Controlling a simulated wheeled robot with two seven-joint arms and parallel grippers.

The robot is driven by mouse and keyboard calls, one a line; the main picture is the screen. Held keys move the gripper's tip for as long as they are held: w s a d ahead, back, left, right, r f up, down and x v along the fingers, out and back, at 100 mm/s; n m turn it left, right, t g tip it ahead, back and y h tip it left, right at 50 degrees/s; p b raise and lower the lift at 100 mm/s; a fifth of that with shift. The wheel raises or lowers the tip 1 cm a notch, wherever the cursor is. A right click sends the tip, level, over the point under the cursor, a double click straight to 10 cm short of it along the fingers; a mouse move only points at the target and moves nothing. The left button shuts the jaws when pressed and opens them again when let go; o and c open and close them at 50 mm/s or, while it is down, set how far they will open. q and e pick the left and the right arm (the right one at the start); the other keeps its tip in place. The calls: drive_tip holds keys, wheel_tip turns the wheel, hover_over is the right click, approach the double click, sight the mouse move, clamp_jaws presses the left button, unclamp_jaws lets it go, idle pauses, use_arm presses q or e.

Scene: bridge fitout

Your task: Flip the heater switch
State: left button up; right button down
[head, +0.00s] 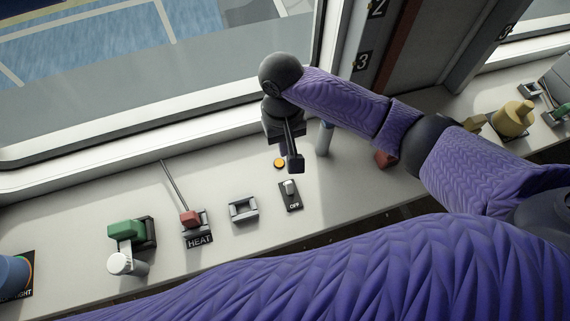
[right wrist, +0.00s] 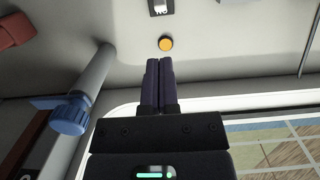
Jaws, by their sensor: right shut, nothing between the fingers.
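A red block-like handle with a thin rod (head: 190,217) stands above a black plate marked HEAT (head: 200,240), left of centre on the console. A small white toggle (head: 290,187) sits on a black plate marked OFF, farther right. Which of these is the heater switch I cannot tell for sure. My right gripper (head: 295,163) is shut and empty, pointing down above the console behind the white toggle, by an orange round lamp or button (head: 279,163). In the right wrist view the shut fingers (right wrist: 160,62) point towards the orange round (right wrist: 166,43), with part of the toggle plate (right wrist: 160,8) beyond.
A grey bracket-like fitting (head: 243,209) lies between the HEAT plate and the toggle. A green-handled fitting (head: 127,229) stands at left. A grey post with a blue end (right wrist: 68,115) stands near the right gripper. The window ledge (head: 150,145) runs behind the console.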

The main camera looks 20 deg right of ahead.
sight(289, 187)
drive_tip(key=f+b, duration=0.1)
drive_tip(key=f, duration=0.2)
drive_tip(key=f+b, duration=0.1)
drive_tip(key=f, duration=0.2)
drive_tip(key=s+f+b, duration=0.1)
drive_tip(key=f, duration=0.3)
